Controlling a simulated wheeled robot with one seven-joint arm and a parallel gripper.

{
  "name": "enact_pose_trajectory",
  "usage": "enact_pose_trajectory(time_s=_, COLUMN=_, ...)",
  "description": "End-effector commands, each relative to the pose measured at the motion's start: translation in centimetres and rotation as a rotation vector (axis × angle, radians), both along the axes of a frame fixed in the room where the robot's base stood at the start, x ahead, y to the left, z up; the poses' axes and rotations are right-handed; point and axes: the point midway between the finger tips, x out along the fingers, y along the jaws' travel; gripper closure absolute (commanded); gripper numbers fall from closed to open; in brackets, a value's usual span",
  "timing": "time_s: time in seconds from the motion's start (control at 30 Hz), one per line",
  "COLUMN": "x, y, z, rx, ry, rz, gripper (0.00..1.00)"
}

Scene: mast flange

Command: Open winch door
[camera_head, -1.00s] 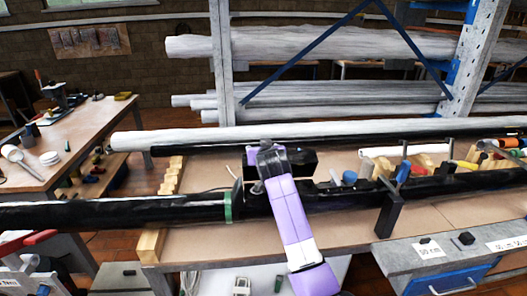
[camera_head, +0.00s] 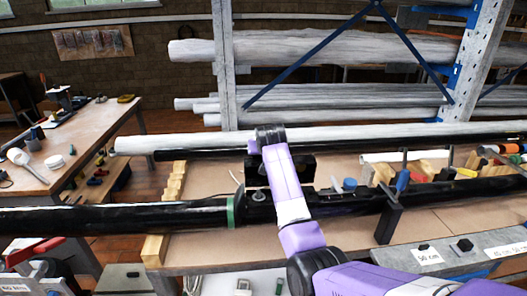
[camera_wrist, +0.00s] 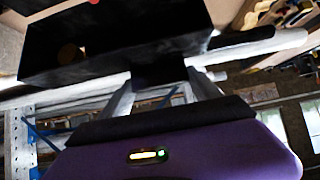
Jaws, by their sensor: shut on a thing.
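The long black mast (camera_head: 120,217) lies across the bench in the head view, with a green band (camera_head: 231,211) around it. A dark box-like part (camera_head: 306,166), apparently the winch door or its housing, stands at the mast behind my purple arm. In the wrist view a large black panel (camera_wrist: 110,38) fills the upper left. My gripper (camera_wrist: 160,76) is shut on a small black piece at this panel's lower edge, likely the winch door's handle. In the head view my arm hides the fingers. How far the door is open I cannot tell.
The wooden bench (camera_head: 205,250) carries wooden blocks and hand tools on the right. A black clamp (camera_head: 389,215) stands at the mast. A white mast (camera_head: 330,135) lies behind. A side table (camera_head: 80,150) is at left, a grey cabinet (camera_head: 450,245) at front right.

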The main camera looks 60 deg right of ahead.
Motion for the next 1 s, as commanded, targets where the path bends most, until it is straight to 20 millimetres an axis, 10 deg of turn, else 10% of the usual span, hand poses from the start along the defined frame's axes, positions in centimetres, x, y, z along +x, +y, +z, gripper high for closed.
enact_pose_trajectory(time_s=0.4, x=0.27, y=-0.25, z=1.08, rx=-0.011, ry=-0.014, rz=0.000, gripper=1.00)
enact_pose_trajectory(time_s=0.43, x=0.27, y=-0.25, z=1.07, rx=-0.011, ry=-0.014, rz=0.000, gripper=0.24)
enact_pose_trajectory(time_s=0.53, x=0.22, y=-0.21, z=0.89, rx=-0.009, ry=-0.011, rz=-0.001, gripper=0.05)
enact_pose_trajectory(time_s=1.0, x=-0.33, y=0.53, z=0.90, rx=-0.004, ry=-0.005, rz=0.000, gripper=0.05)
